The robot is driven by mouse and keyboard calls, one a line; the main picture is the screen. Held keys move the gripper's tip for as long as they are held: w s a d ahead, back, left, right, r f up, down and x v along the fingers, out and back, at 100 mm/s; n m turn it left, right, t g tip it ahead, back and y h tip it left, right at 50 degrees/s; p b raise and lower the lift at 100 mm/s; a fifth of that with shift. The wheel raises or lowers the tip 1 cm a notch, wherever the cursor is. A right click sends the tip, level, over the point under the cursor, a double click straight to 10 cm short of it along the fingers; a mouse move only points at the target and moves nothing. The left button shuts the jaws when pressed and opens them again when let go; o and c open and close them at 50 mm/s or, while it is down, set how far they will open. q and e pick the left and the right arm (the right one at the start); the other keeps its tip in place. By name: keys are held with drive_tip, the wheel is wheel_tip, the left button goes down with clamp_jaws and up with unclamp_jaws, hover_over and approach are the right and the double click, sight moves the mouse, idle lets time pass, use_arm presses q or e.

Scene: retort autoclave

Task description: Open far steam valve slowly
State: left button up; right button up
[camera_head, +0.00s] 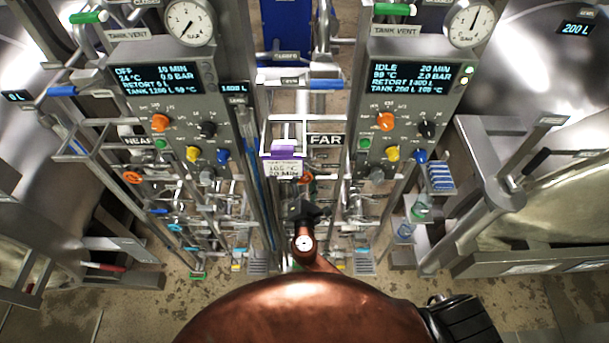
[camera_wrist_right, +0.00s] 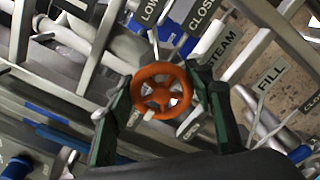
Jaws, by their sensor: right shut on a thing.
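The far steam valve is an orange spoked handwheel (camera_wrist_right: 160,91), seen in the right wrist view beside a STEAM label (camera_wrist_right: 222,50). My right gripper (camera_wrist_right: 158,98) has one dark green finger on each side of the wheel and is shut on its rim. In the head view, a small part of the orange wheel (camera_head: 307,177) shows just beyond my right gripper (camera_head: 305,199), below the FAR sign (camera_head: 325,140). My own arm hides much of the area below it. My left gripper is not in view.
The far control panel (camera_head: 412,100) stands on the right, its display reading IDLE, 99 °C and 2.0 BAR. The near panel (camera_head: 160,100) is on the left, with another orange handwheel (camera_head: 132,177) below. Pipes and a FILL label (camera_wrist_right: 270,75) crowd the wheel.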

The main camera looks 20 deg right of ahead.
drive_tip(key=shift+a+f, duration=0.1)
drive_tip(key=o, duration=1.2)
drive_tip(key=shift+c, duration=0.2)
drive_tip(key=shift+s, duration=0.1)
drive_tip(key=v, duration=1.2)
